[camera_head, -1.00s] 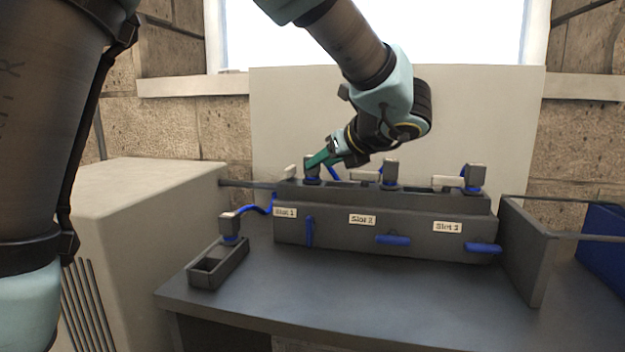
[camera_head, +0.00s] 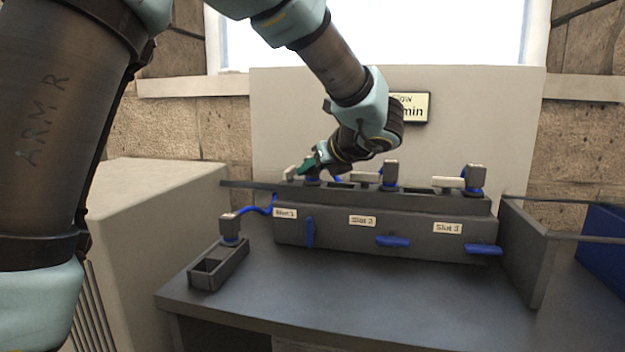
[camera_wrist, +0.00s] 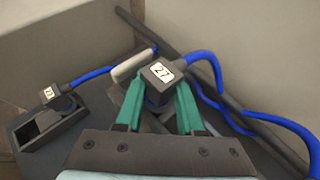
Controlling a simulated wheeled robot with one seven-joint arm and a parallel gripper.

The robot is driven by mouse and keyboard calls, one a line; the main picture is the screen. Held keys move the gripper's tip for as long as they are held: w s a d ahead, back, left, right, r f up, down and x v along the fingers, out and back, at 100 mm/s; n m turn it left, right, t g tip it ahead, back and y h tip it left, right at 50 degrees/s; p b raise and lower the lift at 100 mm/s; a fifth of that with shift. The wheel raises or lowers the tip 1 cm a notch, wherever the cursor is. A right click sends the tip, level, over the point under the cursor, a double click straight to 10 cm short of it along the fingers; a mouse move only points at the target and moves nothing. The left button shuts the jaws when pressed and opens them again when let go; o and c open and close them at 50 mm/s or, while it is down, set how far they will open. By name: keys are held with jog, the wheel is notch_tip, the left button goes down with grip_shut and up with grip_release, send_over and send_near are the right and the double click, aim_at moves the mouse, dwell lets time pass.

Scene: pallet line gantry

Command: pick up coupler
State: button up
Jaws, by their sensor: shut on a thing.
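My gripper (camera_head: 316,165) is at the Slot 1 end of the dark manifold block (camera_head: 290,239). In the wrist view, its green fingers (camera_wrist: 160,108) are shut on a grey coupler (camera_wrist: 158,80) with a white label reading 27 and a blue hose. Whether this coupler still sits in its socket cannot be told. Another grey coupler (camera_head: 230,227) stands in a small dark open holder (camera_head: 212,277) at the left; it also shows in the wrist view (camera_wrist: 55,95) with a label. Further couplers stand over Slot 2 (camera_head: 390,173) and Slot 3 (camera_head: 476,177).
Blue handles sit on the block's front; the one under Slot 1 (camera_head: 310,232) is vertical, those under Slot 2 (camera_head: 392,241) and Slot 3 (camera_head: 483,249) are horizontal. A pale cabinet (camera_head: 160,215) stands left. The grey tabletop (camera_head: 350,295) in front is clear.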

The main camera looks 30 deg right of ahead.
grip_shut()
